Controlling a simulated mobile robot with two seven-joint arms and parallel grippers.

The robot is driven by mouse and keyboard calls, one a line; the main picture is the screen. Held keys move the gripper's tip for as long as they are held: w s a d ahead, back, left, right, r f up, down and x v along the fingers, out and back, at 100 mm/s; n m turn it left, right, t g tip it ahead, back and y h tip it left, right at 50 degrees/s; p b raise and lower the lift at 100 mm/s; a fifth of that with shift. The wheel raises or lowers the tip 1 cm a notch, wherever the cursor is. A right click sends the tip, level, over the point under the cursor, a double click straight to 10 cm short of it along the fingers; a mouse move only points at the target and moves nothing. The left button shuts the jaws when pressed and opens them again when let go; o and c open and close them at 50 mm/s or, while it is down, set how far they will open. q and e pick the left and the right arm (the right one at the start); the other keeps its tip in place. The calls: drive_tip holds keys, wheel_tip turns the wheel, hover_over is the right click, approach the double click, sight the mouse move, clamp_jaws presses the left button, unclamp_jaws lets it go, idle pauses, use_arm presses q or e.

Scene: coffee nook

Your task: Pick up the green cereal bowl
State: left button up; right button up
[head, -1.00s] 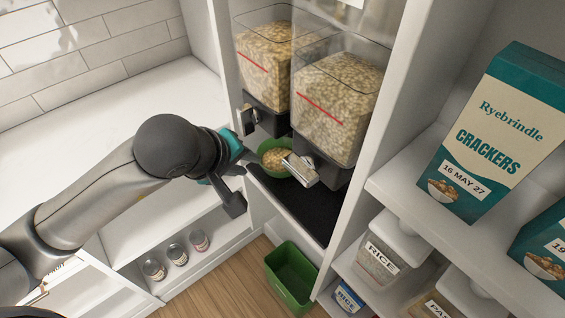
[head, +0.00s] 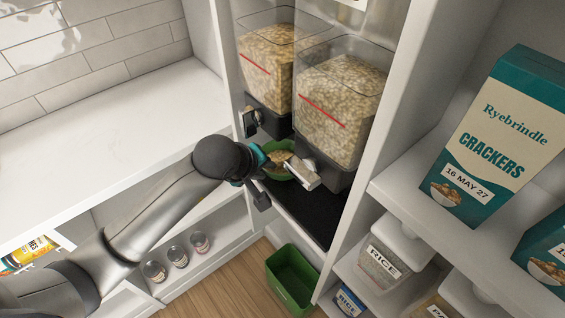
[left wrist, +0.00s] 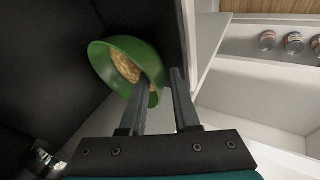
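The green cereal bowl (head: 277,173), with cereal in it, stands on the dark base under the dispensers. It is partly hidden by the dispenser spout and my gripper. In the left wrist view the bowl (left wrist: 104,67) shows at the upper left, its rim towards my fingers. My left gripper (head: 266,176) is at the bowl's near left side. In the left wrist view its fingers (left wrist: 163,80) are apart, one overlapping the bowl and the other just outside the rim. Whether either touches the bowl I cannot tell. My right gripper is not in view.
Two cereal dispensers (head: 342,100) (head: 268,65) stand close above and behind the bowl, with a silver spout handle (head: 303,174) near it. A green bin (head: 292,278) is on the floor below. Shelves with a crackers box (head: 492,135) are at right. The white counter (head: 110,150) is clear.

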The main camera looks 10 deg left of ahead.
use_arm(q)
drive_tip(key=shift+w+f, duration=0.2)
clamp_jaws()
drive_tip(key=shift+r, duration=0.1)
idle(1.3)
